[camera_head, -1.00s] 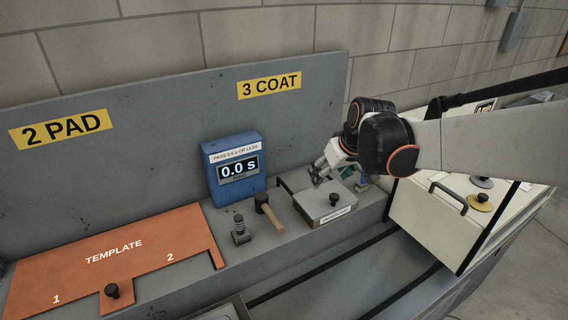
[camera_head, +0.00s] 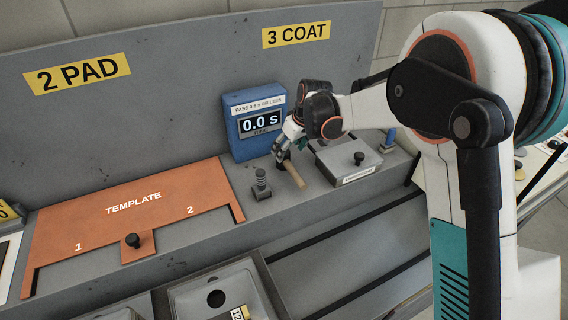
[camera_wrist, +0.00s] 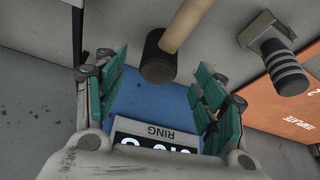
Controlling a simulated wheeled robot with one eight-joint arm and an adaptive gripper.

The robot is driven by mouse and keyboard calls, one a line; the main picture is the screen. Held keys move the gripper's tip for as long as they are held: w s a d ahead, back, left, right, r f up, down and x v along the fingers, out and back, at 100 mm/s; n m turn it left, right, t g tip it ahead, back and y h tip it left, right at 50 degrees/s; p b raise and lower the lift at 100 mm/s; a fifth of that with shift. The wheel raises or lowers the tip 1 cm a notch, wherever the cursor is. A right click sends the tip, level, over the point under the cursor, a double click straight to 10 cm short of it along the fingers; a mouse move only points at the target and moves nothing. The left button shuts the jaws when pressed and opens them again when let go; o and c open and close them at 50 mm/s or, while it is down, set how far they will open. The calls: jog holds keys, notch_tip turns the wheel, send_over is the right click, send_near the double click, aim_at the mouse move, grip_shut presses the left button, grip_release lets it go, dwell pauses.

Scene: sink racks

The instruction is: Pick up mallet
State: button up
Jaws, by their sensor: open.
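The mallet has a wooden handle (camera_head: 295,176) and a dark head. It lies on the grey bench in front of the blue timer box, and my gripper (camera_head: 282,156) is over its head end, hiding part of the head. In the wrist view the black mallet head (camera_wrist: 158,58) shows beyond and between the two green-padded fingers of my gripper (camera_wrist: 160,88), with the handle running up out of the picture. The fingers are spread apart with nothing held between them. I cannot tell the exact gap to the mallet.
The blue timer box (camera_head: 241,140) reading 0.0 s stands close behind the mallet. A spring post (camera_head: 261,185) is just left. A grey lidded box with a black knob (camera_head: 359,158) is on the right. The orange template (camera_head: 100,212) lies further left.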

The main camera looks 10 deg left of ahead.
jog(key=shift+b+x, duration=0.6)
jog(key=shift+x, duration=2.8)
jog(key=shift+w+a, duration=0.1)
jog(key=shift+r, duration=0.1)
jog(key=shift+c, duration=0.3)
jog(key=c, duration=1.3)
